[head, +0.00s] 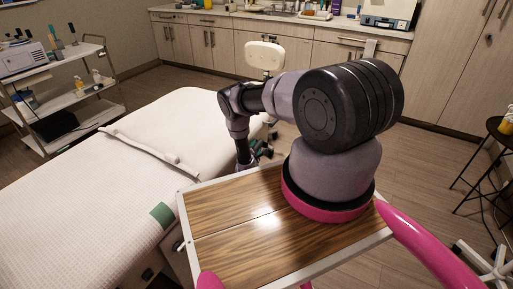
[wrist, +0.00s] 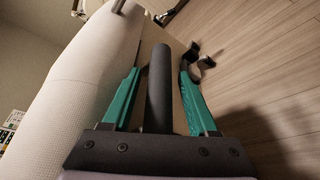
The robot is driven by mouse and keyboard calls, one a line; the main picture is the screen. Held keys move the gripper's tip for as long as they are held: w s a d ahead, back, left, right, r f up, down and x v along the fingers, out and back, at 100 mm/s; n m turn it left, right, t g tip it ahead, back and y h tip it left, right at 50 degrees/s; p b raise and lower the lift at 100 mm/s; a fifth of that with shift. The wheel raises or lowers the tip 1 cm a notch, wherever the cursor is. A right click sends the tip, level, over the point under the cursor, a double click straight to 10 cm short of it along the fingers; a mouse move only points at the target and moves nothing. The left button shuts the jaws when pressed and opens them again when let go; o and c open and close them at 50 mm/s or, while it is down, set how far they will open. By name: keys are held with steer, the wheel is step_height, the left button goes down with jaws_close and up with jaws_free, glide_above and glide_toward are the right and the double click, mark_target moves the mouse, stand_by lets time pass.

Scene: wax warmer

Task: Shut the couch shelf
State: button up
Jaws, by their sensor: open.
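The white-covered couch (head: 150,150) fills the left of the head view. Its white side also runs up the left of the wrist view (wrist: 70,90). My gripper (head: 263,151) is low beside the couch's right edge, partly hidden by my arm. In the wrist view its two teal fingers (wrist: 160,92) are apart and point along the couch. A dark round bar (wrist: 160,88) lies between them; I cannot tell whether it is part of my gripper. A tan panel (wrist: 150,42) shows beside the couch, but I cannot tell whether it is the shelf.
Wood floor (wrist: 260,60) is clear to the right in the wrist view. Small dark objects (wrist: 201,62) are near the right finger. A white stool chair (head: 264,58) stands before the cabinets (head: 215,45). A white trolley (head: 75,98) is at left, a dark stool (head: 495,130) at right.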

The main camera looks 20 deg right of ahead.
steer(key=v, duration=1)
